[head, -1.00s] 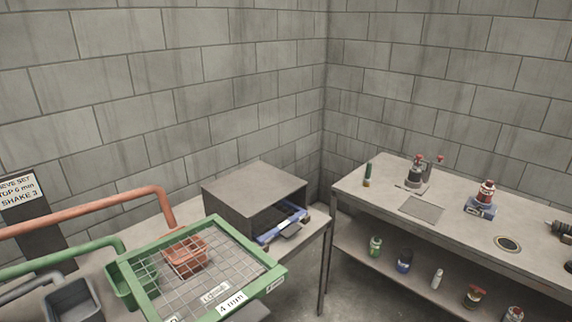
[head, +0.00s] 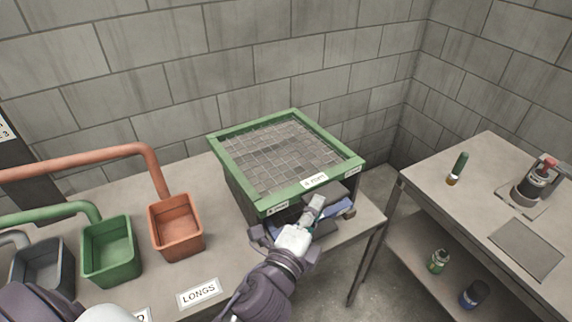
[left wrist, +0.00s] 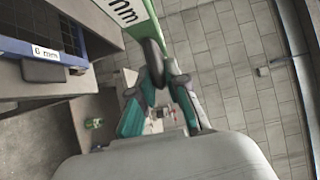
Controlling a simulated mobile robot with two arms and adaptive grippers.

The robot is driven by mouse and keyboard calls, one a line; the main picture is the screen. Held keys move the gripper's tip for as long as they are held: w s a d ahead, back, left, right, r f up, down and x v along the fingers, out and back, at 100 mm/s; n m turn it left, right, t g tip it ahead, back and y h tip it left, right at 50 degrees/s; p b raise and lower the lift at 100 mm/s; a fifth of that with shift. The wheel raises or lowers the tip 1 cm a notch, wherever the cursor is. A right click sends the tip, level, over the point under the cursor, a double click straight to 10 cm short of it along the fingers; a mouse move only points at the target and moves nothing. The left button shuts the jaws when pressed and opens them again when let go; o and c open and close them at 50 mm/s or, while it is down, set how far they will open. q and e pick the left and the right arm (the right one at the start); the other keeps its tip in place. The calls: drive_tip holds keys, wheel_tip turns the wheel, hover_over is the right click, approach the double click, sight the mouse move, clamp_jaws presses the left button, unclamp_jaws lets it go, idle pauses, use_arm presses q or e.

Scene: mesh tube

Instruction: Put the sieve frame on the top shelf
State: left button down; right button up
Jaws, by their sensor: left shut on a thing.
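The green sieve frame (head: 237,172) with its wire mesh is level over the top of the grey open-fronted shelf box (head: 236,192). Whether it rests on the box or hovers just above it I cannot tell. My left gripper (head: 312,210) is shut on the frame's front edge, near its white label. In the left wrist view, the frame's green edge (left wrist: 148,28) runs down to the fingers of my left gripper (left wrist: 160,92). The box top is mostly hidden under the frame. My right gripper is not in view.
A blue-edged piece (head: 342,208) sits inside the box. Grey (head: 42,268), green (head: 110,250) and orange (head: 176,226) bins stand left on the table, with chutes above. A second bench (head: 480,185) with bottles and tools stands right, across a gap.

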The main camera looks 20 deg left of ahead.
use_arm(q)
drive_tip(key=w+d+m+h+b, duration=0.1)
drive_tip(key=w+d+h+b, duration=0.15)
drive_tip(key=w+d, duration=0.25)
drive_tip(key=w+a+f+b, duration=0.1)
drive_tip(key=w+a+f, duration=0.5)
drive_tip(key=a+f, duration=0.3)
drive_tip(key=shift+w+a+f+y, duration=0.15)
drive_tip(key=shift+w+f+y, duration=0.25)
drive_tip(key=shift+f, duration=0.75)
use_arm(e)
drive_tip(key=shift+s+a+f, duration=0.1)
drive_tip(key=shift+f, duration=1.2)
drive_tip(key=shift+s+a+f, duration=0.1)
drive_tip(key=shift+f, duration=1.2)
use_arm(q)
drive_tip(key=shift+b, duration=0.35)
drive_tip(key=c, duration=1.5)
unclamp_jaws()
drive_tip(key=shift+s+f, duration=0.1)
drive_tip(key=shift+f, duration=0.1)
drive_tip(key=o, duration=0.3)
drive_tip(key=shift+r, duration=0.1)
